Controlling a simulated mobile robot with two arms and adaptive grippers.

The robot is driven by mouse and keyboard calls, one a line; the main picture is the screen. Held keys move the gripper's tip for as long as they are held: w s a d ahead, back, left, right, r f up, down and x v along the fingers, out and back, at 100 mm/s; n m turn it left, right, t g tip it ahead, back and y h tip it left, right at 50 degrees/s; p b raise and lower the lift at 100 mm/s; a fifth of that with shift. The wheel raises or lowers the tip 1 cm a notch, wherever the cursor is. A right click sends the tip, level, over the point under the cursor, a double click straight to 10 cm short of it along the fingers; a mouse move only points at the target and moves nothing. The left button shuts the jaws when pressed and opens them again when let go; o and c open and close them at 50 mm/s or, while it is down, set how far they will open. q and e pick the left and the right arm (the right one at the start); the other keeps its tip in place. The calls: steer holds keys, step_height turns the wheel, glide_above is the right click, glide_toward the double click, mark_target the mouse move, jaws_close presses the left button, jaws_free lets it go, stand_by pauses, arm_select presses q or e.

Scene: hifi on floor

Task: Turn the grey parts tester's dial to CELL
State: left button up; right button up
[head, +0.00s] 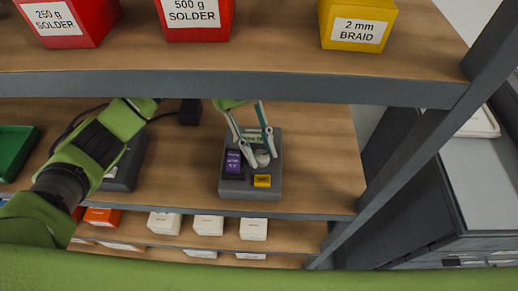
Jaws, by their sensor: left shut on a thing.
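The grey parts tester (251,193) lies on the middle shelf, with a purple block (233,163) at its left and a yellow block (263,181) at its lower right. Its pale round dial (263,159) sits at the right of the upper part. My left gripper (262,157) reaches in from above, under the upper shelf, with its two fingers shut on the dial. The fingers partly cover the dial, and its pointer and markings are too small to read. A small greenish display (253,139) shows behind the fingers. My right gripper is not in view.
The upper shelf edge (230,88) crosses above the tester, with red SOLDER boxes (195,14) and a yellow BRAID box (357,24) on it. A dark device (127,165) stands left, partly behind my arm. Bare shelf (315,170) lies right of the tester, before the grey post.

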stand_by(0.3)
arm_select(q)
steer(key=o, duration=0.8)
steer(key=shift+o, duration=0.2)
steer(key=shift+v, duration=3.8)
steer(key=shift+d, duration=0.1)
